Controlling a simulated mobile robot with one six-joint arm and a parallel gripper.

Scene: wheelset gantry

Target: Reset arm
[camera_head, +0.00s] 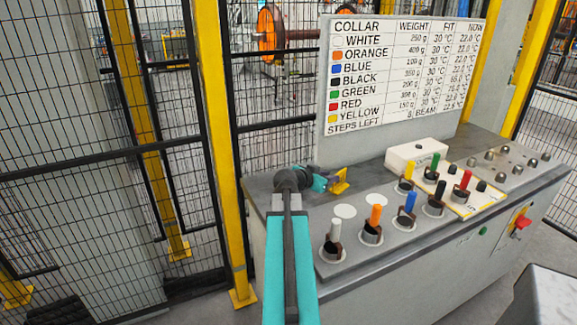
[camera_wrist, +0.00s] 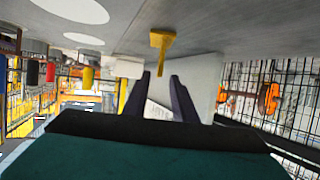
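My teal arm (camera_head: 290,255) reaches up from the bottom of the head view, bends at a dark joint, and points right, low over the grey console (camera_head: 265,197). My gripper (camera_head: 328,183) is at the back left of the console, close to a small yellow bracket-like piece (camera_head: 340,182). In the wrist view, which looks upside down, the two dark fingers of my gripper (camera_wrist: 161,76) are apart with nothing clearly held. The yellow piece (camera_wrist: 161,40) shows beyond and between the fingertips. I cannot tell if they touch it.
Several coloured pegs, such as white (camera_head: 335,230), orange (camera_head: 375,215) and blue (camera_head: 409,203), stand upright in console holders. A white box (camera_head: 415,153) and a collar sign (camera_head: 400,75) are behind. Mesh fencing with a yellow post (camera_head: 225,150) is close left. A red button (camera_head: 522,222) is on the front.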

